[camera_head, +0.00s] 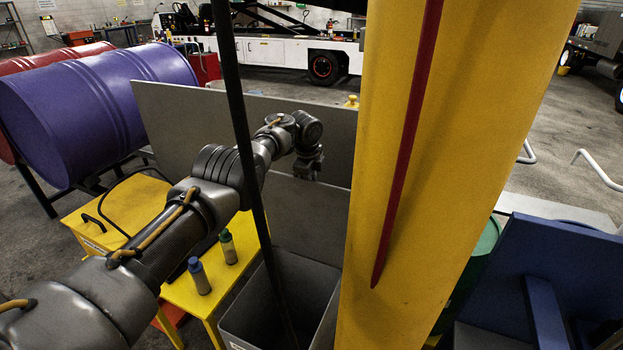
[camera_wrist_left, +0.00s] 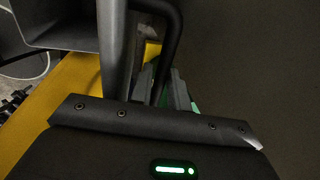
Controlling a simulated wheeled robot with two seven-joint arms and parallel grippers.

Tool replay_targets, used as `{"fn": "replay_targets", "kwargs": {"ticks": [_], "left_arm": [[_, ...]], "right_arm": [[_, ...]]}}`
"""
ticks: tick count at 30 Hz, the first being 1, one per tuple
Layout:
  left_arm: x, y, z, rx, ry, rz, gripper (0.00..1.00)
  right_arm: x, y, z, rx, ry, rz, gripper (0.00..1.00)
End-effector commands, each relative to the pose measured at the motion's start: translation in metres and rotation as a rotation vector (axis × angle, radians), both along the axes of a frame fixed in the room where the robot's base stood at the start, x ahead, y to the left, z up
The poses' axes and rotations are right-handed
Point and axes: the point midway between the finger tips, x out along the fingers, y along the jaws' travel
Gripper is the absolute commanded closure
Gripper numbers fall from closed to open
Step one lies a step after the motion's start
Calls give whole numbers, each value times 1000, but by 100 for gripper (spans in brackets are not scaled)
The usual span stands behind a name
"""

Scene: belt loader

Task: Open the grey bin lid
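The grey bin (camera_head: 322,278) stands at the bottom middle of the head view, its top open and its inside partly visible. A flat grey panel (camera_head: 300,218) stands upright behind the opening and looks like its raised lid. My left gripper (camera_head: 312,172) is at the upper edge of this panel, small and dark there. In the left wrist view its fingers (camera_wrist_left: 164,92) sit beside a dark curved bar (camera_wrist_left: 172,18), perhaps a handle. Whether they are shut on it cannot be told. My right gripper is not in view.
A thick yellow post (camera_head: 440,130) with a red stripe and a thin dark pole (camera_head: 232,90) block part of the view. A yellow table (camera_head: 180,290) with two small bottles is left of the bin. Purple and red drums lie farther left.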

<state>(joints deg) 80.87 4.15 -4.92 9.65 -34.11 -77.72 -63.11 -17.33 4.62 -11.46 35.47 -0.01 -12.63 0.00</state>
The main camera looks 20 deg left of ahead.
Motion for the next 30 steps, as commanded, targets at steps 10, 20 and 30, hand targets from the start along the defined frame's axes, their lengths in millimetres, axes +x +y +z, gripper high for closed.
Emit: {"fn": "replay_targets", "kwargs": {"ticks": [10,20,30], "left_arm": [[2,-1,2,0,-5,0,66],[-3,0,37,-1,-10,-1,66],[-16,1,94,-2,-6,1,66]], "right_arm": [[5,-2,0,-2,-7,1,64],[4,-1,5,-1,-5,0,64],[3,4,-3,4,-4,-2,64]]}}
